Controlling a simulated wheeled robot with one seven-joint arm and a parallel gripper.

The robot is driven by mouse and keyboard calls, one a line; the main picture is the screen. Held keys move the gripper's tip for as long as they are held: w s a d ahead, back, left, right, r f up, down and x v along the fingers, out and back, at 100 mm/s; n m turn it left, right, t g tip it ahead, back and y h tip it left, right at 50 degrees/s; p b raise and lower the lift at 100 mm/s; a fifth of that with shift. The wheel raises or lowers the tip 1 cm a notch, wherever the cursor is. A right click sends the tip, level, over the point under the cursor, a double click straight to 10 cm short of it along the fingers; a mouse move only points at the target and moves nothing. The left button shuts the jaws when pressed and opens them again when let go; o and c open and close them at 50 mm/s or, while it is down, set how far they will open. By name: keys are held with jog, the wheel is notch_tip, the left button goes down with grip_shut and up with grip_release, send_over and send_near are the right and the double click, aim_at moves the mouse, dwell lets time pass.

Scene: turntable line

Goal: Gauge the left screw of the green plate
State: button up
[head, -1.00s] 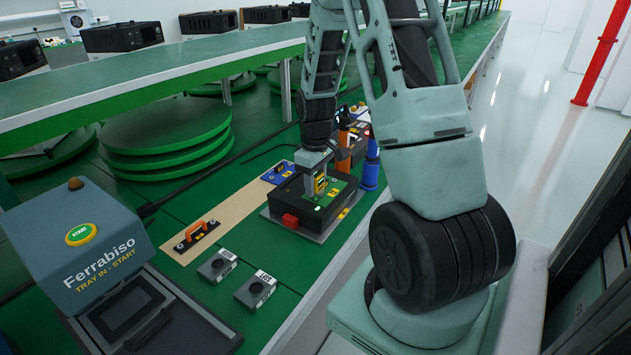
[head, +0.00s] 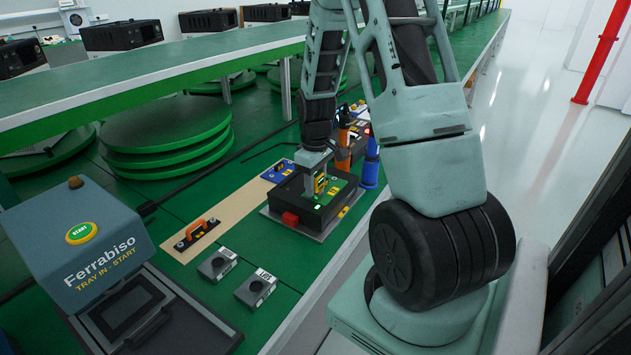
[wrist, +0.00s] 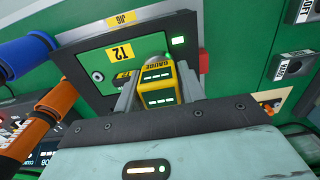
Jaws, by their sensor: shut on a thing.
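A round screw head (wrist: 97,76) shows at the plate's left in the wrist view, where the lettering is upside down. My gripper (wrist: 155,92) is shut on the yellow gauge (wrist: 160,97), which stands over the plate's other end. The gauge also shows in the head view (head: 320,184).
A red block (head: 290,219) is on the jig's side. Orange (head: 343,135) and blue (head: 370,168) cylinders stand close behind the jig. A tan strip (head: 228,212) carries an orange-handled plate (head: 197,232). Two grey blocks (head: 217,264) (head: 255,289) lie in front.

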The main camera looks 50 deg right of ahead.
jog(key=shift+s+a+f+b, duration=0.2)
jog(key=shift+f+b, duration=0.1)
jog(key=shift+f, duration=0.25)
jog(key=shift+s+a+f+b, duration=0.15)
jog(key=shift+f+b, duration=0.1)
jog(key=shift+f, duration=0.25)
dwell(1.0)
jog(key=o, duration=1.2)
jog(key=shift+d, duration=0.1)
jog(key=shift+r, duration=0.1)
jog(key=shift+d+r, duration=0.1)
jog(key=shift+r, duration=0.2)
jog(key=r, duration=1.8)
jog(key=shift+w+r+p, duration=0.2)
jog(key=shift+p, duration=0.1)
